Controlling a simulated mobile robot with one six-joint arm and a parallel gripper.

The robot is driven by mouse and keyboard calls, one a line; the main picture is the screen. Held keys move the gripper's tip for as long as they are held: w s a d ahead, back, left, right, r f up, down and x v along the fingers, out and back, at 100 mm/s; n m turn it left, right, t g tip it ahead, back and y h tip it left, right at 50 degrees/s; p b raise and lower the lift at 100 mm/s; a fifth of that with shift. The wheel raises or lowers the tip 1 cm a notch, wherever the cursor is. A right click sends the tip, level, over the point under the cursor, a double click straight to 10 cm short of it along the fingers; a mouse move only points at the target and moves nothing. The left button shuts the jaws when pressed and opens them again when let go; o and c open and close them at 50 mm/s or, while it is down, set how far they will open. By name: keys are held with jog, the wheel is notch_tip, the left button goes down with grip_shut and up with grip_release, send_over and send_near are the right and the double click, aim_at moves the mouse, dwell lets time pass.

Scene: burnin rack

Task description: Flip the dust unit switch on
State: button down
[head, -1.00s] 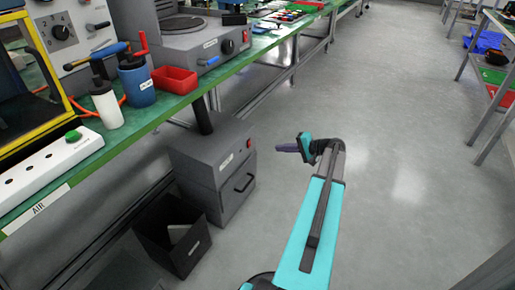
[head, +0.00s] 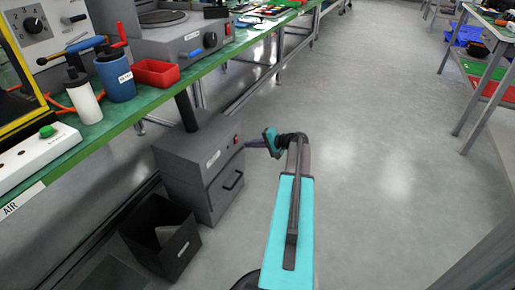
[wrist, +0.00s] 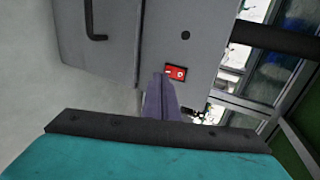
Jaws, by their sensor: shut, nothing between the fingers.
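The dust unit (head: 200,165) is a grey box on the floor under the bench, with a black pipe on top. Its small red switch (head: 236,139) sits high on the front face. In the wrist view the red switch (wrist: 176,72) has a white mark on it. My gripper (head: 250,144) is shut and empty, its purple fingers pointing at the unit's front beside the switch. In the wrist view the fingertips (wrist: 158,80) show just below and left of the switch. I cannot tell whether they touch the face.
A black open bin (head: 165,238) stands in front of the unit's left side. The green bench edge (head: 150,107) runs above, with bottles and a red tray (head: 156,73) on it. The floor to the right is clear. Another bench (head: 480,80) stands at the far right.

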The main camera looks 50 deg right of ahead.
aim_at(237, 140)
jog(key=shift+w+a+f+b, duration=0.1)
jog(key=shift+w+a+b, duration=0.15)
jog(key=shift+w, duration=0.6)
jog(key=shift+w+a+f+b, duration=0.15)
jog(key=shift+w+b, duration=0.1)
jog(key=shift+w, duration=0.55)
jog(key=shift+r, duration=0.1)
jog(key=shift+w+a, duration=0.1)
jog(key=shift+r, duration=0.1)
jog(key=shift+r+p, duration=0.4)
jog(key=shift+r, duration=0.25)
